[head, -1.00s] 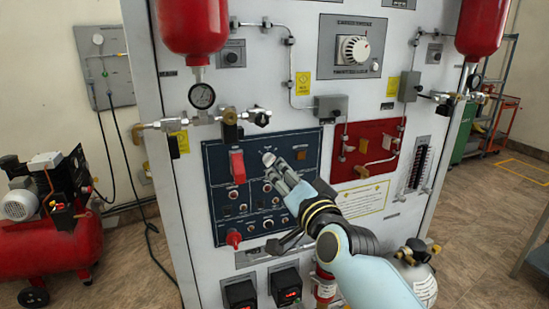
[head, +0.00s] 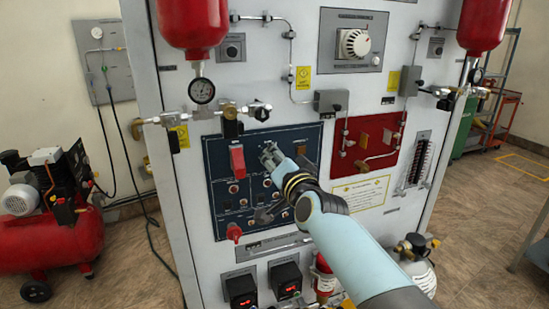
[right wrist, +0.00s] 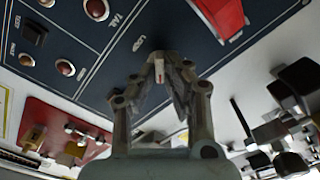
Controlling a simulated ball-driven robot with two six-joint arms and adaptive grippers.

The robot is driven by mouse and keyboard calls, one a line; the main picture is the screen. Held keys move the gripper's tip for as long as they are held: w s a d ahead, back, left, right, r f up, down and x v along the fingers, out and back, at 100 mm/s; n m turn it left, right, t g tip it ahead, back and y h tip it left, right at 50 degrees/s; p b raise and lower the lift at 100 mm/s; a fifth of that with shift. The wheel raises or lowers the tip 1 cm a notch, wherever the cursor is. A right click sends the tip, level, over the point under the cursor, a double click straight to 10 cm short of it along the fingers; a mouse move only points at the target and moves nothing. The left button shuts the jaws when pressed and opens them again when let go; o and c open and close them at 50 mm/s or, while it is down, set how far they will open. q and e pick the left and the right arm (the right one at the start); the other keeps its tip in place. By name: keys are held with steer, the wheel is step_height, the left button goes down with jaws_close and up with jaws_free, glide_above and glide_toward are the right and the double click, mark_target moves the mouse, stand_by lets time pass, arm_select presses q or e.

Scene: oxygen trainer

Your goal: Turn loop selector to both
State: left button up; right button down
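The dark blue control panel (head: 215,190) is on the front of the white trainer cabinet. My right gripper (head: 268,155) is at the panel's upper middle, right of the red guarded switch (head: 237,160). In the right wrist view the fingers (right wrist: 160,66) come close together at the panel. A small pale piece with a reddish line, apparently the loop selector (right wrist: 159,72), shows between the fingertips. The fingers look closed around it. They hide most of it, so its setting cannot be read. My left gripper is not in view.
The red panel (head: 367,145) with small levers is to the right. Brass fittings and a gauge (head: 202,91) stick out above the blue panel. Several small switches and lights lie below my gripper. A red compressor (head: 50,230) stands at the left.

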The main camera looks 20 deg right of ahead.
steer(key=shift+n, duration=0.3)
steer(key=n+b, duration=0.1)
steer(key=n, duration=0.2)
steer(key=shift+a+n, duration=0.1)
steer(key=shift+n, duration=0.2)
steer(key=shift+n+b, duration=1)
steer(key=shift+n, duration=1.2)
steer(key=shift+a, duration=0.1)
steer(key=c, duration=1.4)
jaws_free()
steer(key=shift+s, duration=0.1)
steer(key=s, duration=1.2)
steer(key=shift+d, duration=0.25)
